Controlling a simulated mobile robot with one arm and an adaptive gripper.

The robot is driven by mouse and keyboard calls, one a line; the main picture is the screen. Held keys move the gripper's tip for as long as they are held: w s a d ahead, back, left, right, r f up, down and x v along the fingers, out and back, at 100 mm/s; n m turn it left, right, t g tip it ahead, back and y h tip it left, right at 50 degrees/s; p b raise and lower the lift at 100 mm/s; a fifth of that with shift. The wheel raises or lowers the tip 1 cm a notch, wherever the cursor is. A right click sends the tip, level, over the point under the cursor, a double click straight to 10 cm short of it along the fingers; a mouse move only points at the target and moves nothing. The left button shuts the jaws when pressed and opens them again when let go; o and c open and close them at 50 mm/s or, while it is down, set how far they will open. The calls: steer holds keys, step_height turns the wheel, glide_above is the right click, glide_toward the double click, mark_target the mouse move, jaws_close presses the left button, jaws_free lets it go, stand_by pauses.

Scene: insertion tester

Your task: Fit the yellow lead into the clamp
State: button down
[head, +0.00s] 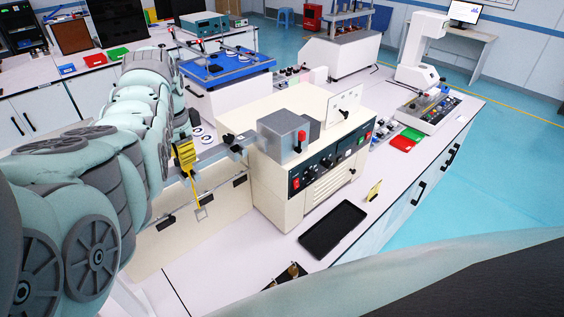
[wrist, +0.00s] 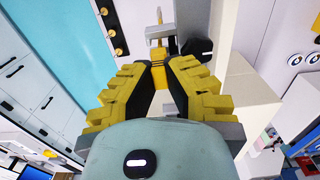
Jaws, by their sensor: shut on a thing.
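My gripper (head: 186,158) is at the left of the cream tester in the head view, in front of its long low section. In the wrist view its yellow and black fingers (wrist: 158,72) close in on the yellow lead (wrist: 158,52). In the head view the lead (head: 195,191) hangs below the fingers, with a pale frame-like end at its bottom. A small grey fixture, which looks like the clamp (head: 237,144), sits on the tester's left side, to the right of my gripper and apart from the lead. The fingers hide the lead's gripped part.
The cream tester (head: 285,195) has a grey box (head: 283,134) on top and a knob panel. A black tray (head: 333,229) lies before it, beside a small yellow piece (head: 374,191). Red and green bins (head: 405,143) stand farther right.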

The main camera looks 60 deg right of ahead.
steer(key=shift+f+b, duration=1.4)
stand_by(0.9)
stand_by(0.5)
steer(key=c, duration=1.1)
jaws_free()
steer(key=shift+o, duration=0.2)
steer(key=shift+r, duration=0.1)
step_height(320, 180, up, 8)
steer(key=shift+d+f, duration=0.1)
steer(key=shift+d, duration=0.05)
steer(key=shift+s+r, duration=0.1)
steer(key=shift+r, duration=1.95)
